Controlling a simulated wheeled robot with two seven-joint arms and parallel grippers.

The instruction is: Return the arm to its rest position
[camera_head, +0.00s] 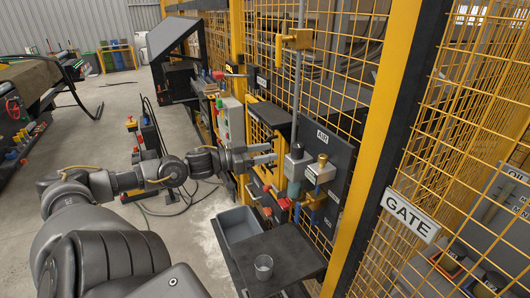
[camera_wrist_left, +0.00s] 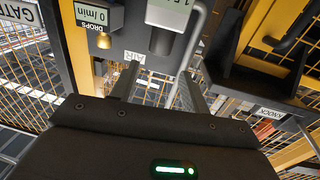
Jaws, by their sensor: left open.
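My left arm (camera_head: 135,180) reaches in from the left, stretched toward the yellow mesh fence. My left gripper (camera_head: 266,154) is open and empty, level with the panel fittings and just left of the grey-topped fitting (camera_head: 296,163). In the left wrist view the two fingers of the gripper (camera_wrist_left: 160,90) stand apart with nothing held between them. The black panel marked AIR (camera_head: 338,150) is beyond the fingers; its AIR label (camera_wrist_left: 134,57) shows between them in the wrist view. Whether a finger touches a fitting, I cannot tell. My right gripper is not in view.
A brass-knobbed box (camera_head: 320,169) sits beside the grey-topped fitting. A clear cup (camera_head: 263,266) stands on a dark shelf (camera_head: 285,252), near a grey bin (camera_head: 238,223). A yellow post and the GATE sign (camera_head: 410,215) are at right. Open floor (camera_head: 120,112) lies left of the fence.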

